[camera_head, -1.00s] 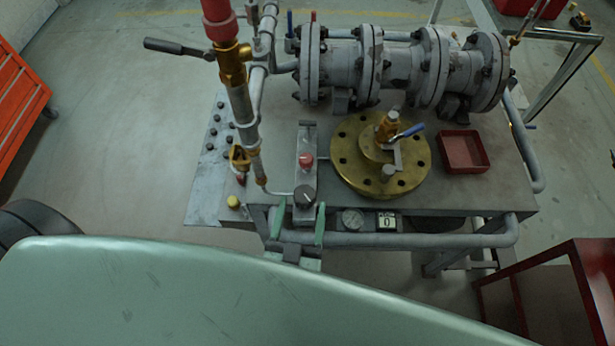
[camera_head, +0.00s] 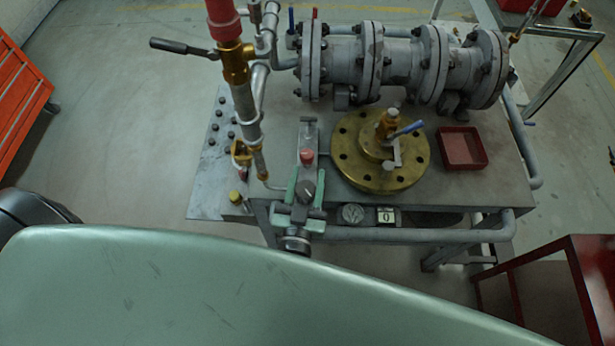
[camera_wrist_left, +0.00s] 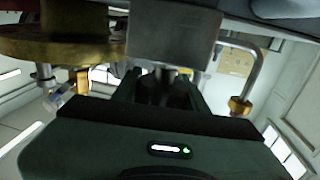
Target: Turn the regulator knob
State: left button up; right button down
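The regulator knob (camera_head: 306,190) is a dark round knob with a pale pointer mark. It sits at the near end of a grey block (camera_head: 307,135), below a red button (camera_head: 307,156). My left gripper (camera_head: 307,180) has pale green fingers, one on each side of the knob. It looks open, with narrow gaps beside the knob; contact is not clear. In the left wrist view a dark round shape, seemingly the knob (camera_wrist_left: 163,90), lies between the fingers under a grey block. My right gripper is not in view.
A brass flange (camera_head: 350,165) with a blue-handled part stands right of the block. A vertical pipe (camera_head: 246,105) rises close on the left. A gauge (camera_head: 353,214) and a counter (camera_head: 386,215) are at the table's front edge. A red tray (camera_head: 462,148) lies farther right.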

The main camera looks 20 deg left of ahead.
pick_arm(q)
jog(key=shift+d+r+m+h+p, duration=0.1)
jog(key=shift+d+m+h+p, duration=0.1)
jog(key=shift+m+h+p, duration=1.2)
jog(key=shift+d+h+b, duration=0.1)
jog(key=shift+h+b, duration=0.3)
jog(key=shift+h, duration=0.5)
jog(key=m+h, duration=0.2)
jog(key=shift+d+h, duration=0.25)
jog(key=shift+h, duration=0.15)
jog(key=m+h, duration=0.1)
jog(key=m+g+h+b, duration=0.2)
jog(key=h, duration=0.1)
jog(key=shift+s+d+f, duration=0.15)
jog(key=shift+d+f, duration=0.1)
jog(key=shift+d, duration=0.1)
jog(key=shift+s+d+r+m+g+h+b, duration=0.1)
jog(key=shift+m+g+h+b, duration=0.3)
jog(key=shift+h, duration=0.15)
jog(key=shift+s+d+r+m+g+h+b, duration=0.1)
jog(key=shift+m+g+h+b, duration=0.25)
jog(key=shift+h, duration=0.2)
